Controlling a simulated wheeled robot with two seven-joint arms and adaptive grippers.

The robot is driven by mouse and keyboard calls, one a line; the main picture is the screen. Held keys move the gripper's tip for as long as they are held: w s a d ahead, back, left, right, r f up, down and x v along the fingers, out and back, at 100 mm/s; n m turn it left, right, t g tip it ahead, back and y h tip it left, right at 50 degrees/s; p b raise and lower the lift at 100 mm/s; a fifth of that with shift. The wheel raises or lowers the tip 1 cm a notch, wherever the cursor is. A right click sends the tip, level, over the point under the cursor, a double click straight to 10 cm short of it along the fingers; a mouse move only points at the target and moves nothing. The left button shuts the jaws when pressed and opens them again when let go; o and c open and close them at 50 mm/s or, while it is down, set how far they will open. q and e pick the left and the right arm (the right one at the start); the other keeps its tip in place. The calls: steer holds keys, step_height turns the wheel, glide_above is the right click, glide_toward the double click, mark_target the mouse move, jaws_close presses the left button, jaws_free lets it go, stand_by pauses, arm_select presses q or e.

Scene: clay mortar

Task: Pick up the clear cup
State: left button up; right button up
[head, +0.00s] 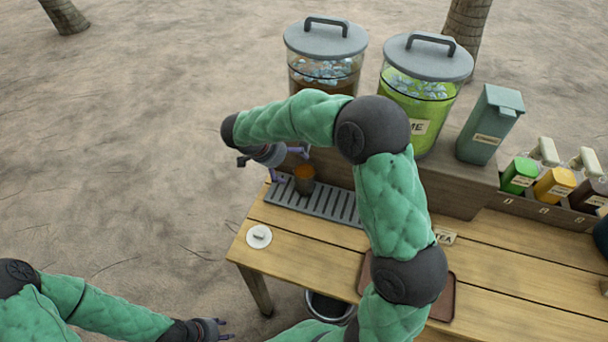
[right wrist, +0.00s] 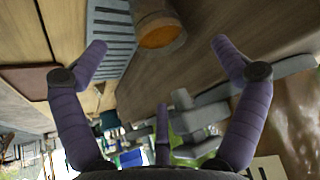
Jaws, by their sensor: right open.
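The clear cup (head: 304,184) stands on the slotted drip tray below the brown drink dispenser; orange-brown shows at its top. In the right wrist view the cup (right wrist: 168,12) is at the top centre, with its orange-brown round end toward the camera. My right gripper (right wrist: 159,47) is open, its purple fingers spread wide, with nothing between them. In the head view my right gripper (head: 272,158) is just above and left of the cup, partly hidden by my arm. My left gripper (head: 227,329) is low in the picture, off the table, open and empty.
The grey drip tray (head: 336,204) lies along the wooden counter. Behind it stand a brown-drink dispenser (head: 325,40), a green one (head: 428,60) and a green box (head: 490,128). A white round lid (head: 259,237) lies near the left edge. A bucket (head: 330,305) is below.

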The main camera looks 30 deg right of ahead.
mark_target(295, 168)
steer(key=b+x, duration=0.1)
steer(key=x, duration=0.4)
steer(key=shift+s+f, duration=0.1)
steer(key=shift+f, duration=0.05)
steer(key=b+x, duration=0.2)
steer(key=x, duration=0.3)
steer(key=shift+s+a+f, duration=0.1)
steer(key=c, duration=1.5)
steer(key=shift+c, duration=0.2)
